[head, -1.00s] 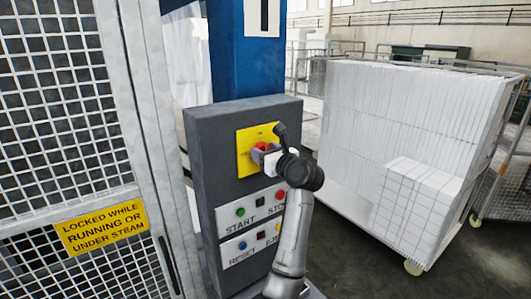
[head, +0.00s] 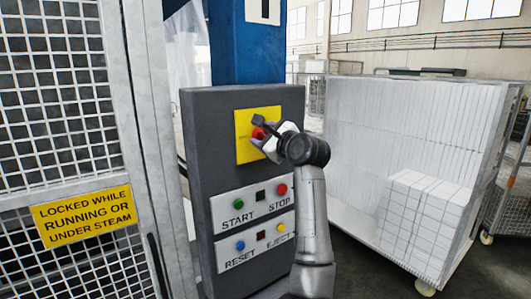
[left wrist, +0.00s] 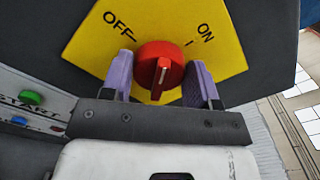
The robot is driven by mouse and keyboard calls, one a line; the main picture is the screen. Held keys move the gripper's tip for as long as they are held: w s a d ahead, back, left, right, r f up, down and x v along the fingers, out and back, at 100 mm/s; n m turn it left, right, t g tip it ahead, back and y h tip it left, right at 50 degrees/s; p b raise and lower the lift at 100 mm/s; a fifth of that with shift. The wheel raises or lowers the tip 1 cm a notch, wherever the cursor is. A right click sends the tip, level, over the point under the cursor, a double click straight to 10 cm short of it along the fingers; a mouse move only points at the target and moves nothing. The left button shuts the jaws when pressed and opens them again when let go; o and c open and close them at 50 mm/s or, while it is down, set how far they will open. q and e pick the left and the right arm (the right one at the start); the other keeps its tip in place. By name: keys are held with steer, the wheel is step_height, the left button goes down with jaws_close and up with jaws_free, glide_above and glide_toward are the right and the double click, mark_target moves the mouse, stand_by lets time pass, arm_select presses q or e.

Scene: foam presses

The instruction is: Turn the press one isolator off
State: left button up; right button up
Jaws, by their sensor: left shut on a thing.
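The isolator is a red rotary knob (left wrist: 160,68) on a yellow plate (left wrist: 88,42) marked OFF and ON. In the left wrist view its raised handle stands roughly upright in the picture, between the OFF and ON ticks. My left gripper (left wrist: 161,82) has its two purple fingers on either side of the knob and is shut on it. In the head view the plate (head: 243,150) is high on the dark control box (head: 205,150), and my left gripper (head: 264,141) hides part of the red knob (head: 258,132). My right gripper is not in view.
Below the isolator are the START (head: 239,223), STOP (head: 282,189), RESET (head: 240,246) and EJECT (head: 284,229) buttons. A mesh guard with a yellow warning sign (head: 85,212) stands left. A trolley of white foam blocks (head: 375,140) stands right.

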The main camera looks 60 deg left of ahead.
arm_select(q)
steer(key=n+b, duration=0.3)
steer(key=n, duration=0.1)
steer(key=shift+s+f+n+b, duration=0.1)
steer(key=shift+f+n+b, duration=0.1)
steer(key=shift+n+b, duration=0.8)
steer(key=shift+n, duration=0.6)
steer(key=shift+n+b, duration=0.5)
steer(key=shift+n, duration=0.9)
steer(key=o, duration=0.9)
steer(key=shift+d, duration=0.1)
